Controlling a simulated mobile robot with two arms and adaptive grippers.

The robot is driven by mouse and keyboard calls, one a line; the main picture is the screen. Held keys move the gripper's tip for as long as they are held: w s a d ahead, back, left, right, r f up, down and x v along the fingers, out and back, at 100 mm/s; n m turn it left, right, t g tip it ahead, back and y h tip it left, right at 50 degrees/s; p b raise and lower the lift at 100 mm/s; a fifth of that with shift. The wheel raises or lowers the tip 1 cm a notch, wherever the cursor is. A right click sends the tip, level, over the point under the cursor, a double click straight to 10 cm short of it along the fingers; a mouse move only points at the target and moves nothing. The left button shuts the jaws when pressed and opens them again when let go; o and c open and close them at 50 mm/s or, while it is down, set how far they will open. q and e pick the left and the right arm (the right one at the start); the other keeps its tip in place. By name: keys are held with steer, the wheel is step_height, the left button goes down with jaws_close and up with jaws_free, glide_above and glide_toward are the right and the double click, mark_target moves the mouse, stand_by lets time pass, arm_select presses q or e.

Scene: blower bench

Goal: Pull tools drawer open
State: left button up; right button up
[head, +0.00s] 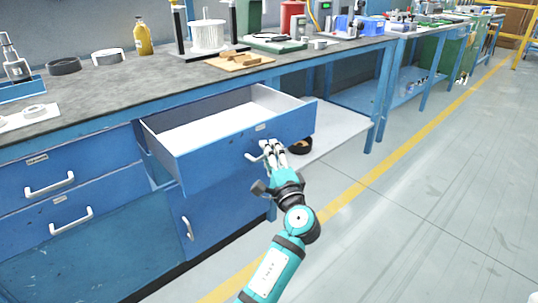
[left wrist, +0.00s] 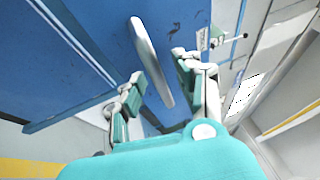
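A blue drawer (head: 245,148) under the bench stands pulled well out, and its pale interior looks empty. Its white bar handle (head: 254,157) is on the front panel; it also shows in the left wrist view (left wrist: 151,58). My left gripper (head: 270,150) is at this handle. In the left wrist view its two fingers (left wrist: 157,80) are spread apart, one on each side of the bar, with gaps visible, so it is open around the handle. The drawer's label is too small to read. My right gripper is not in view.
The bench top (head: 110,100) carries a yellow bottle (head: 143,37), a white spool (head: 208,35) and a wooden board (head: 239,61). Closed blue drawers (head: 50,172) are at left, and a cabinet door (head: 222,215) is below. The floor (head: 430,200) at right is clear.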

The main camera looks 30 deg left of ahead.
arm_select(q)
steer(key=v, duration=0.7)
steer(key=shift+s+d, duration=0.15)
steer(key=shift+f, duration=0.1)
